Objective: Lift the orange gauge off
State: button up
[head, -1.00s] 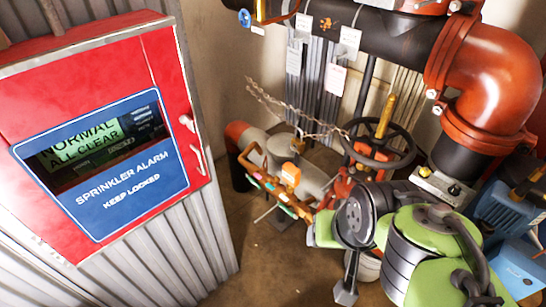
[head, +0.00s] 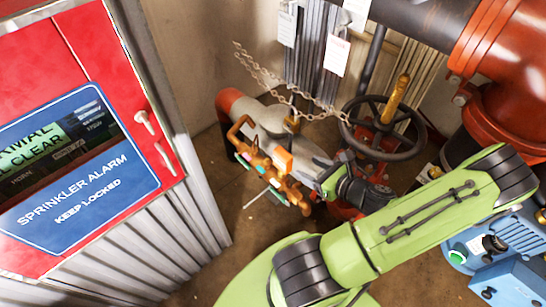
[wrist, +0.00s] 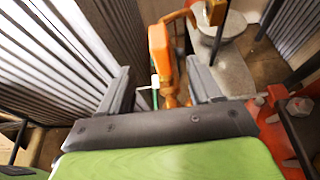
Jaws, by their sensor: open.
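The orange gauge (head: 283,160) appears as a small block-like orange body on the orange pipework (head: 246,142) in front of the grey pipe. In the wrist view an orange upright body (wrist: 160,55), seemingly the gauge, stands between and beyond my two fingers. My gripper (wrist: 164,88) is open, with a finger on either side of it. I cannot tell whether either finger touches it. In the head view my gripper (head: 320,170) is just right of the gauge, its fingers partly hidden by the wrist.
A dark handwheel (head: 383,128) with a chain (head: 290,95) stands behind the gripper. The red sprinkler alarm cabinet (head: 85,55) is at left, a blue pump (head: 505,240) at lower right. Tags (head: 336,55) hang above. Bare floor shows between cabinet and pipework.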

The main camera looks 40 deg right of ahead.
aim_at(279, 154)
jog(key=b+x, duration=0.2)
jog(key=x, duration=1.2)
jog(key=shift+a+f, duration=0.1)
jog(key=shift+f, duration=0.05)
jog(key=c, duration=1)
notch_tip(279, 154, up, 10)
jog(key=p, duration=0.3)
jog(key=shift+c, duration=0.2)
jog(key=shift+s+a, duration=0.15)
jog(key=shift+s, duration=0.05)
jog(key=shift+s+a, duration=0.5)
jog(key=shift+s, duration=0.25)
jog(key=shift+r+p, duration=0.3)
jog(key=shift+p, duration=0.1)
jog(key=shift+s+p, duration=0.2)
jog(key=shift+p, duration=0.45)
jog(key=shift+s+a+p, duration=0.15)
jog(key=shift+s+p, duration=0.15)
jog(key=shift+p, duration=0.85)
jog(key=a+p, duration=0.1)
jog(key=p, duration=0.2)
jog(key=shift+s, duration=0.35)
